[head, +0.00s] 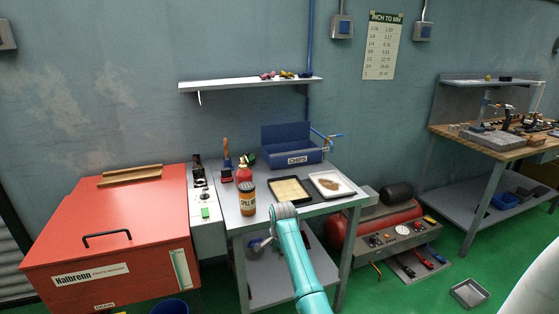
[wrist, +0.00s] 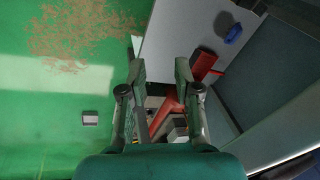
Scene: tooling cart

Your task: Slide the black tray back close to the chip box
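The black tray (head: 309,200) lies on the cart's grey top in the head view, with a dark rim and a flat cream-coloured inside. It sits in front of the blue chip box (head: 291,153), labelled CHIPS, with a strip of bare top between them. My gripper (head: 284,211) is at the cart's front edge, just in front of the tray, and overlaps its near rim in the picture. I cannot tell whether they touch. In the wrist view my gripper (wrist: 160,72) has its fingers wide apart with nothing between them. The tray does not show there.
A white tray (head: 318,179) with brown material lies right of the black tray. A lower shelf (head: 270,286) is under the cart top. A red compressor (head: 385,235) stands right.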

